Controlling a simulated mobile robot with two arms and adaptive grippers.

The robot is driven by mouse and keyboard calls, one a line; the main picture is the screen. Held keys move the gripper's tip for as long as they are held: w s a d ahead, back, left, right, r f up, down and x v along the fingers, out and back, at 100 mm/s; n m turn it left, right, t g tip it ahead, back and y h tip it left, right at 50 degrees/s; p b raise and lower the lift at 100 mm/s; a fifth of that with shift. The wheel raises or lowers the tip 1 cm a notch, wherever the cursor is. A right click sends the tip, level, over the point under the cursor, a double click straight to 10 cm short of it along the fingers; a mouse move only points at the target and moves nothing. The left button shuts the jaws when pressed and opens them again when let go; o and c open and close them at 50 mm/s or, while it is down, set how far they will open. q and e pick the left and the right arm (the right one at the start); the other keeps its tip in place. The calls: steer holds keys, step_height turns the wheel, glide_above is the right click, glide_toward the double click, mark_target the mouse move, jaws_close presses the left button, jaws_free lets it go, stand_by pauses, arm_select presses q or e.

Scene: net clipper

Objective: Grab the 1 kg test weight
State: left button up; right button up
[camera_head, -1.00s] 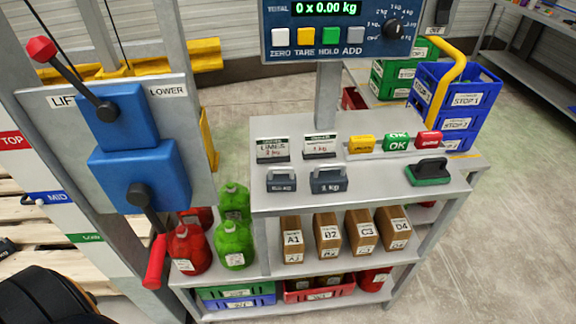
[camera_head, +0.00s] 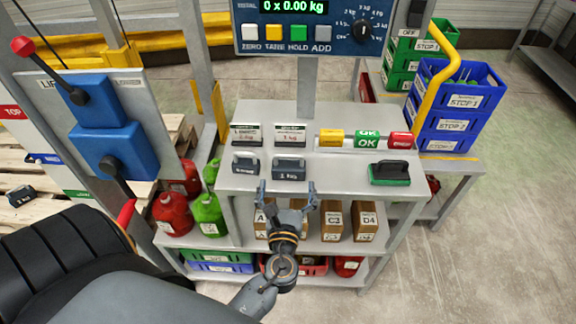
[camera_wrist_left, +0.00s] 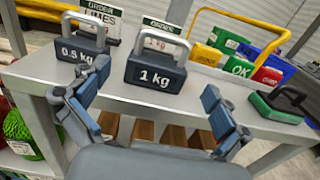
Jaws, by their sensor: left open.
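The 1 kg test weight (camera_head: 289,169) is a dark grey block with a light handle, upright on the grey bench top near its front edge. In the left wrist view the 1 kg weight (camera_wrist_left: 156,72) reads "1 kg" and stands ahead, between the fingers' directions. My left gripper (camera_head: 287,188) is open and empty just in front of the bench edge, apart from the weight. Its two fingers also show in the left wrist view (camera_wrist_left: 152,92). The 0.5 kg weight (camera_wrist_left: 84,42) stands to the left of the 1 kg one. My right gripper is not in view.
Order cards (camera_head: 290,135) stand behind the weights. Yellow, green and red blocks (camera_head: 367,139) sit right of them, with a green-and-black brush (camera_head: 389,173) in front. The scale display (camera_head: 310,26) rises behind. Boxes (camera_head: 332,221) fill the shelf below. Blue crates (camera_head: 447,125) stand at right.

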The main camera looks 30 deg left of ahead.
mark_target(289, 165)
arm_select(q)
steer(key=shift+x, duration=1.25)
steer(key=p+x, duration=0.2)
steer(key=x, duration=0.2)
steer(key=shift+w+a+r, duration=0.1)
steer(key=shift+w+r, duration=0.05)
steer(key=shift+w, duration=0.05)
steer(key=shift+w+a, duration=0.15)
steer(key=shift+w, duration=0.1)
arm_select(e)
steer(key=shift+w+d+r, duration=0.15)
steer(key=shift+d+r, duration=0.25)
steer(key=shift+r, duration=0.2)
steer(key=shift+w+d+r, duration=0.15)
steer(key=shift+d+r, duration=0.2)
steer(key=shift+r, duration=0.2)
arm_select(q)
steer(key=shift+c, duration=0.4)
steer(key=c, duration=1.5)
steer(key=shift+r, duration=0.1)
steer(key=shift+c, duration=0.5)
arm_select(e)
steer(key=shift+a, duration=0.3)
